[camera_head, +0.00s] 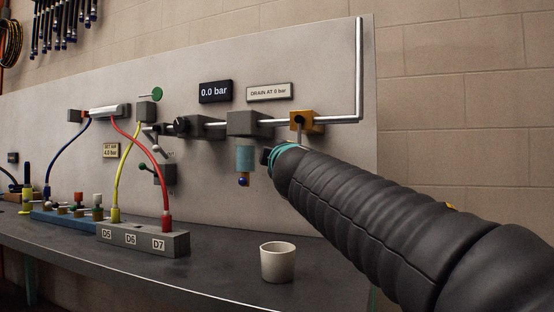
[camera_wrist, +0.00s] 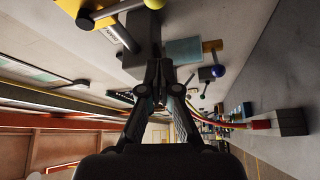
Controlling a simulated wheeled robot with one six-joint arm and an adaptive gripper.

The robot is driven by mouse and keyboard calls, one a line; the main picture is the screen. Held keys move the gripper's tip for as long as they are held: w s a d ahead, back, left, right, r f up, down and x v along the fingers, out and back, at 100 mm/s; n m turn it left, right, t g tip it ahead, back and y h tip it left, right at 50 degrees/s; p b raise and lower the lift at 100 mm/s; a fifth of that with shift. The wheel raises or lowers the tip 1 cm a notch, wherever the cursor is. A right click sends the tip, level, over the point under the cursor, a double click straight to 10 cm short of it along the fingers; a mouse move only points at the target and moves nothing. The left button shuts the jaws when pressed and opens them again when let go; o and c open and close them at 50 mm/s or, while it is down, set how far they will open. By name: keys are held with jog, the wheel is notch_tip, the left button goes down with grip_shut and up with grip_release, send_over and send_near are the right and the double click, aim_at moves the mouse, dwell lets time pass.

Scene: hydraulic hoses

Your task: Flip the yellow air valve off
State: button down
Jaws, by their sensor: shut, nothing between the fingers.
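The yellow air valve (camera_head: 307,122) is a yellow-orange block on the metal pipe at the panel's right end. Its grey lever hangs down from it in the head view. In the wrist view the valve body (camera_wrist: 98,20) is at the upper left, and its lever ends in a yellow ball knob (camera_wrist: 155,3). My gripper (camera_head: 267,157) is below and left of the valve, right of the teal filter bowl (camera_head: 245,159). My gripper's fingers (camera_wrist: 160,68) are shut and empty, apart from the lever. The knob is not clearly seen in the head view.
A grey filter block (camera_head: 242,123) is left of the valve. A "0.0 bar" display (camera_head: 215,91) and a "DRAIN AT 0 bar" sign (camera_head: 269,92) are above. A white cup (camera_head: 278,262) stands on the dark bench. A grey D5–D7 block (camera_head: 145,239) holds hoses.

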jog(key=shift+v, duration=1.8)
